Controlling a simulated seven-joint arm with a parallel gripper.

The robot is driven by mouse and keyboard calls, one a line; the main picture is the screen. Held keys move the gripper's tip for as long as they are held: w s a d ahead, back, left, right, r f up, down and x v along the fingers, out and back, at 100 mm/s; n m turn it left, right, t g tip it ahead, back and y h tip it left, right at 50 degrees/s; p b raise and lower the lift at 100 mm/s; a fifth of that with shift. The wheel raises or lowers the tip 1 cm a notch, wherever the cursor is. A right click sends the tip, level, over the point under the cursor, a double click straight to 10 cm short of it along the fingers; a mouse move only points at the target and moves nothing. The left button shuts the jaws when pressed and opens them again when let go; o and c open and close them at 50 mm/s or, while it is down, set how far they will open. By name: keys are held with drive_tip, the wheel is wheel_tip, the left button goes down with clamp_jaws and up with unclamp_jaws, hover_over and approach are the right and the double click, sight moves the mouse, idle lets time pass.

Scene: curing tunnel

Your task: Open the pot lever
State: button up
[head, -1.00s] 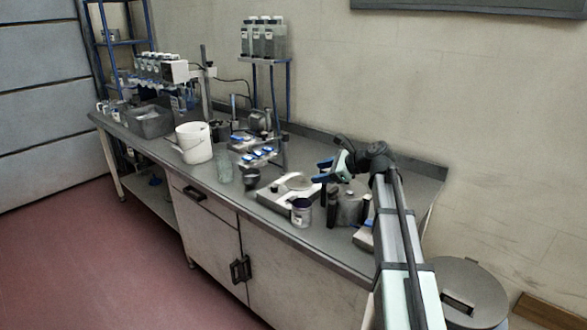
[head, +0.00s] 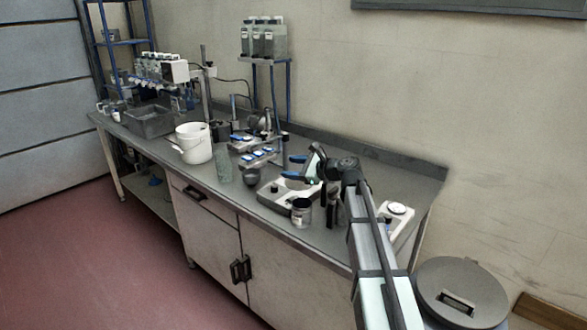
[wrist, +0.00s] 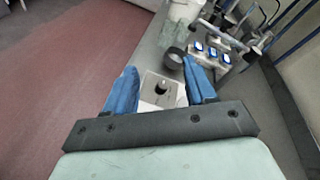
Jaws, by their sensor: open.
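A dark metal pot (head: 334,214) stands on the bench, mostly hidden behind my arm in the head view. I cannot make out its lever. My gripper (head: 295,167) is open and empty, its blue fingers raised above the bench, over or near a pale flat-based device (head: 272,195). In the wrist view my gripper (wrist: 160,70) has its fingers spread on either side of a pale plate with a dark knob (wrist: 162,89), which lies below them; I cannot tell whether they touch it. The pot is not clearly seen in the wrist view.
A lidded jar (head: 301,212) stands by the bench's front edge. A white bucket (head: 194,145), a green-grey cylinder (head: 223,167) and a rack with blue-topped pieces (head: 258,157) stand to the left. A white device (head: 396,218) sits at the right. The bench's back right is clear.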

drive_tip(key=s+d+r+h, duration=0.2)
drive_tip(key=d+r, duration=0.1)
drive_tip(key=d, duration=0.6)
drive_tip(key=s+d+r+m+h, duration=0.1)
drive_tip(key=s+d+r+h, duration=0.15)
drive_tip(key=d, duration=0.65)
drive_tip(key=s+d+r+h, duration=0.2)
drive_tip(key=s+d+r, duration=0.1)
drive_tip(key=d, duration=0.6)
drive_tip(key=s+d+f+m+g+h, duration=0.2)
drive_tip(key=s+f+m+g, duration=0.2)
drive_tip(key=s+f+g, duration=0.45)
drive_tip(key=shift+t, duration=0.75)
drive_tip(key=x, duration=0.8)
drive_tip(key=s+x, duration=0.1)
drive_tip(key=x, duration=0.3)
drive_tip(key=shift+a+f, duration=0.15)
drive_tip(key=shift+a, duration=0.15)
drive_tip(key=shift+c, duration=0.2)
